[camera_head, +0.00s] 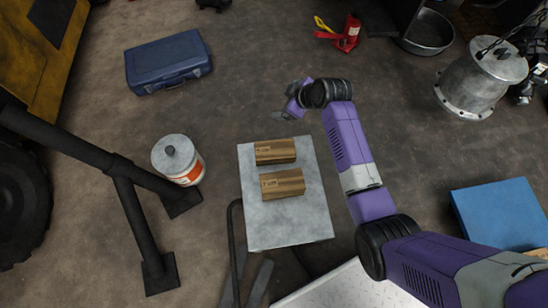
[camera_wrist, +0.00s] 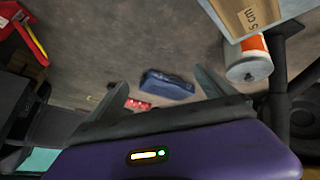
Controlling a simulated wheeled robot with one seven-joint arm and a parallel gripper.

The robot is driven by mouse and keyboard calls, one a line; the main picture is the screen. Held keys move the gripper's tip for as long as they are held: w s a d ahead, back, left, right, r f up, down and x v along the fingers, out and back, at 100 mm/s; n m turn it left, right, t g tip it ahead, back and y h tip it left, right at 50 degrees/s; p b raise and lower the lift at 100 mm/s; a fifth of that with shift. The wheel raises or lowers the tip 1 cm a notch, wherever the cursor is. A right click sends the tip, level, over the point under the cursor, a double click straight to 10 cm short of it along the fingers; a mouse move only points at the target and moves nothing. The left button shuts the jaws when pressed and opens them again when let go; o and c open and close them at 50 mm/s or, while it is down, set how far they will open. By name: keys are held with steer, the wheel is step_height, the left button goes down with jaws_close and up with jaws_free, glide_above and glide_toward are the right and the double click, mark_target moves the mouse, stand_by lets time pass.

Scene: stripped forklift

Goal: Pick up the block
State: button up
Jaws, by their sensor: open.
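Two brown wooden blocks lie side by side on a grey metal tabletop (camera_head: 262,225) in the head view. The far block (camera_head: 275,151) and the near block (camera_head: 283,184) both carry printed labels too small to read surely. My gripper (camera_head: 290,103) is beyond the tabletop's far right corner, apart from both blocks. In the wrist view my gripper (camera_wrist: 160,77) has its two fingers spread with nothing between them. Part of one block (camera_wrist: 240,14), with a "5 cm" label, shows at the top right of that view, outside the fingers.
A white and orange canister (camera_head: 178,160) stands left of the tabletop. A blue toolbox (camera_head: 168,62) lies behind it. A black tubular frame (camera_head: 125,165) is at left. A red jack (camera_head: 347,34) and a metal bucket (camera_head: 480,80) stand farther back. The floor between is clear.

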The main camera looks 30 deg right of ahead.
step_height(320, 180, down, 4)
steer(key=s+a+n+g+y, duration=0.1)
steer(key=s+a+n+g, duration=0.1)
steer(key=s+n+g, duration=0.1)
steer(key=n+g+y, duration=0.2)
steer(key=n+g, duration=0.1)
glide_toward(275, 149)
steer(key=shift+w+x, duration=0.25)
steer(key=shift+x, duration=0.95)
steer(key=shift+s+a+f+n, duration=0.1)
steer(key=shift+a+f+n, duration=0.1)
steer(key=shift+n, duration=0.1)
steer(key=b+x, duration=0.4)
steer(key=x, duration=0.3)
steer(key=shift+s+f, duration=0.1)
steer(key=shift+f, duration=0.2)
steer(key=shift+d+r, duration=0.1)
steer(key=c, duration=1.7)
steer(key=shift+c, duration=0.5)
steer(key=shift+r, duration=0.15)
